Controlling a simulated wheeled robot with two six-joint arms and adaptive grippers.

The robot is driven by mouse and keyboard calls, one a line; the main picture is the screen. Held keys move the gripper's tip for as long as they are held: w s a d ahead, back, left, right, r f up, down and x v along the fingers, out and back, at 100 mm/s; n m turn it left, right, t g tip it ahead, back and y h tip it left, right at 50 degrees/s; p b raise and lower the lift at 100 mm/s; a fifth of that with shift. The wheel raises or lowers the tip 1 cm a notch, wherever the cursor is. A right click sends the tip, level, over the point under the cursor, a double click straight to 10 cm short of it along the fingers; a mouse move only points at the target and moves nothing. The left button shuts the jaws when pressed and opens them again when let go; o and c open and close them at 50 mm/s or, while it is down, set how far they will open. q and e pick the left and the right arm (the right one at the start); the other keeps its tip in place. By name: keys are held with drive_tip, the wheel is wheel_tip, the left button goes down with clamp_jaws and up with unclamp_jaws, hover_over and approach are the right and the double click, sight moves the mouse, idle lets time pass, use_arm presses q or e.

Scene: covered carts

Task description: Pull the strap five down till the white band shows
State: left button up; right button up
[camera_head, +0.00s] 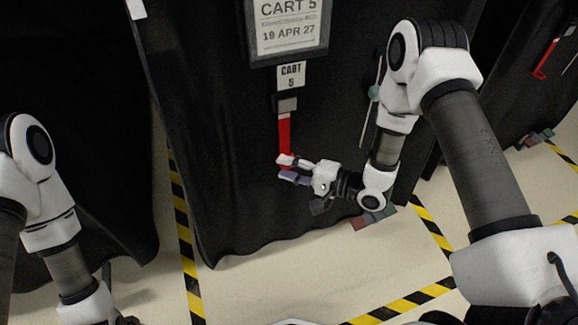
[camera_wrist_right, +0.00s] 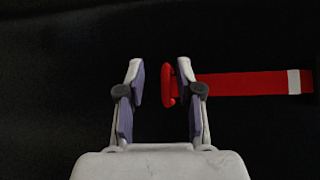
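The red strap (camera_head: 284,137) hangs from a grey buckle (camera_head: 287,104) under the CART 5 tag (camera_head: 291,76) on the black cover. In the right wrist view the strap (camera_wrist_right: 245,84) runs off to the right. A white band (camera_wrist_right: 293,82) shows across it near its far end. A red loop (camera_wrist_right: 168,86) at the strap's free end lies between my right fingertips, closer to the right-hand finger. My right gripper (camera_head: 287,168) is at the strap's lower end; its fingers (camera_wrist_right: 160,85) are apart in the wrist view.
The framed CART 5 sign (camera_head: 288,25) is above the tag. A thin pale rod with a green knob (camera_head: 374,93) is right of the strap. Yellow-black floor tape (camera_head: 183,225) runs beside the cart. Another covered cart with a red strap (camera_head: 546,60) stands at right.

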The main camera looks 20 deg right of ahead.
drive_tip(key=shift+d+r, duration=0.1)
drive_tip(key=v, duration=1.1)
drive_tip(key=shift+s+d, duration=0.25)
drive_tip(key=shift+s, duration=0.1)
